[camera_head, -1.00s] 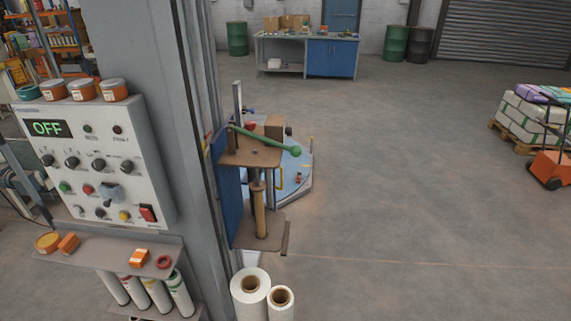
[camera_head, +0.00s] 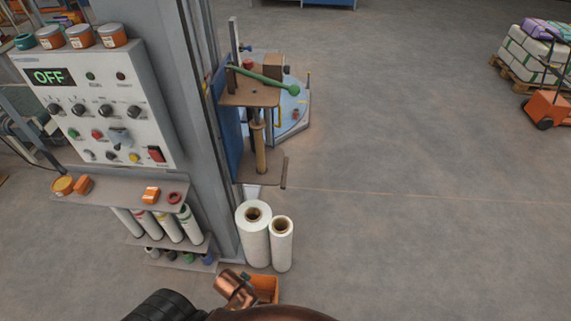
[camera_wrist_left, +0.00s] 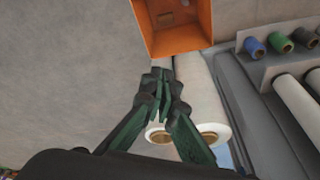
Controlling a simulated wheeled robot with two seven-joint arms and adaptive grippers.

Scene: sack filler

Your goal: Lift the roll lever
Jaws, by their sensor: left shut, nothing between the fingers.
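A green lever (camera_head: 262,79) with a round green knob at its right end lies slanted across the top of a brown metal bracket (camera_head: 250,97) on the side of the grey column. It is the only large lever that I can make out. My left gripper (camera_wrist_left: 159,78) shows in the left wrist view with its dark green fingers together and nothing between them. It is over the white rolls in that view, well away from the lever. I cannot make out its fingertips in the head view. My right gripper is not in view.
Two white rolls (camera_head: 254,236) stand on the floor below the bracket. An orange box (camera_head: 266,288) is near them. A control panel reading OFF (camera_head: 95,110) and shelves with small rolls (camera_head: 165,224) are at left. The floor at right is clear up to a loaded pallet (camera_head: 535,58).

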